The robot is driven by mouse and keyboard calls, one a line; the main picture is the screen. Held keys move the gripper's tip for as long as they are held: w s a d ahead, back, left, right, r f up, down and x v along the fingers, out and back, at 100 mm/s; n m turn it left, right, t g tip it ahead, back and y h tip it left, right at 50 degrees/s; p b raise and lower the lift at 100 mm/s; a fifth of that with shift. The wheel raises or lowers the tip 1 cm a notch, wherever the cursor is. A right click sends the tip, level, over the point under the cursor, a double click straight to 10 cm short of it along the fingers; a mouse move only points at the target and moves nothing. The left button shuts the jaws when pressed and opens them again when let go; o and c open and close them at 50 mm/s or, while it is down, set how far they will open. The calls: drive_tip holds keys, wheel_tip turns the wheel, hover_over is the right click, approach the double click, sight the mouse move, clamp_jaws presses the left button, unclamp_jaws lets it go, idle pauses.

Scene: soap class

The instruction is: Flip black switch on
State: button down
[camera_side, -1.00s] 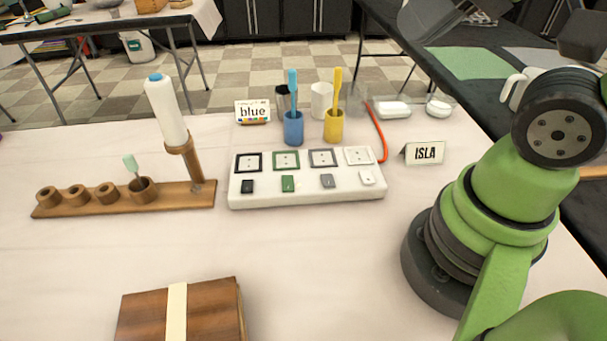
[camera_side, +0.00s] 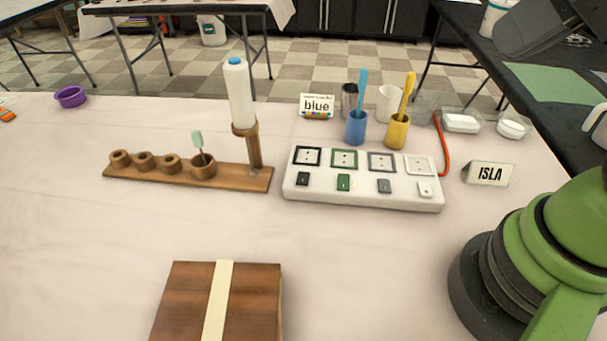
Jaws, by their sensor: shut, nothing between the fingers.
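A white switch panel (camera_side: 360,200) lies on the table, right of centre. The small black switch (camera_side: 302,179) is leftmost in its front row, below a black-framed socket (camera_side: 307,155). A green switch (camera_side: 343,182), a grey switch (camera_side: 384,186) and a white switch (camera_side: 425,189) follow to the right. The black switch is too small to tell which way it is tipped. My gripper is not in view; only my green arm shows at the right edge, apart from the panel.
A wooden rack (camera_side: 240,178) holding a white bottle (camera_side: 239,95) stands left of the panel. Blue (camera_side: 356,130) and yellow (camera_side: 396,133) cups with brushes stand behind it. A name card (camera_side: 488,173) stands right. A wooden box (camera_side: 185,300) lies in front. Table between box and panel is clear.

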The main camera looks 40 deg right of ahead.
drive_tip(key=shift+w, duration=0.1)
drive_tip(key=n+g+h, duration=0.1)
drive_tip(key=n+g, duration=0.7)
drive_tip(key=n, duration=0.5)
hover_over(302, 182)
drive_tip(key=w+d, duration=0.1)
wheel_tip(302, 182, down, 13)
drive_tip(key=shift+w+d, duration=0.15)
drive_tip(key=shift+w, duration=0.05)
drive_tip(key=shift+f, duration=0.1)
drive_tip(key=f, duration=0.9)
drive_tip(key=s+a+f, duration=0.1)
drive_tip(key=f, duration=0.3)
drive_tip(key=shift+s+a+f, duration=0.1)
drive_tip(key=shift+f, duration=0.3)
